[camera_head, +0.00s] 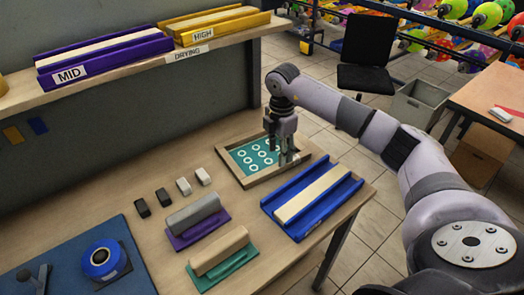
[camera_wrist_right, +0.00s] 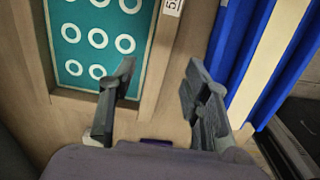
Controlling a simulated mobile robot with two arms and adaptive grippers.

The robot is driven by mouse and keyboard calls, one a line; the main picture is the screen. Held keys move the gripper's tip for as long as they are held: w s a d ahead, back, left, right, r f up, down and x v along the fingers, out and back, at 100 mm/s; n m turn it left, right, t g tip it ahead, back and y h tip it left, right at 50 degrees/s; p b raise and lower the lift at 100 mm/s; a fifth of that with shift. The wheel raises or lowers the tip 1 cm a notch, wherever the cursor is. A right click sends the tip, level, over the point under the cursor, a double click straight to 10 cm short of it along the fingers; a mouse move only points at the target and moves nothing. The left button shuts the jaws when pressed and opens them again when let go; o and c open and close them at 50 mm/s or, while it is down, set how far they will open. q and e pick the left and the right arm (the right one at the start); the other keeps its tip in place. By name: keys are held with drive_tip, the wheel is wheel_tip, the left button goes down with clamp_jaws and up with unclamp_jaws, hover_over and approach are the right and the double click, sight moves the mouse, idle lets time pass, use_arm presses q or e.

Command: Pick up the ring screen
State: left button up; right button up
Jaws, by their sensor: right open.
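The ring screen (camera_head: 236,174) is a wooden frame with a teal mesh printed with several white rings. It lies flat on the wooden table. My right gripper (camera_head: 283,158) is open and points down over the screen's right side, partly hiding it in the head view. In the right wrist view the teal ring screen (camera_wrist_right: 98,79) fills the upper left. My left gripper is not in view.
A blue tray with a cream strip (camera_head: 300,230) lies just right of the screen; its blue side also shows in the wrist view (camera_wrist_right: 238,45). Small dark and white blocks (camera_head: 183,186) and two squeegees (camera_head: 193,212) lie to the left. A shelf (camera_head: 140,70) hangs above the back.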

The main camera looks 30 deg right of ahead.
drive_tip(key=shift+s+a+f, duration=0.1)
drive_tip(key=shift+f, duration=0.3)
wheel_tip(320, 180, down, 4)
drive_tip(key=shift+r+p, duration=0.2)
drive_tip(key=shift+p, duration=0.7)
drive_tip(key=shift+f, duration=0.4)
clamp_jaws()
drive_tip(key=shift+r, duration=0.1)
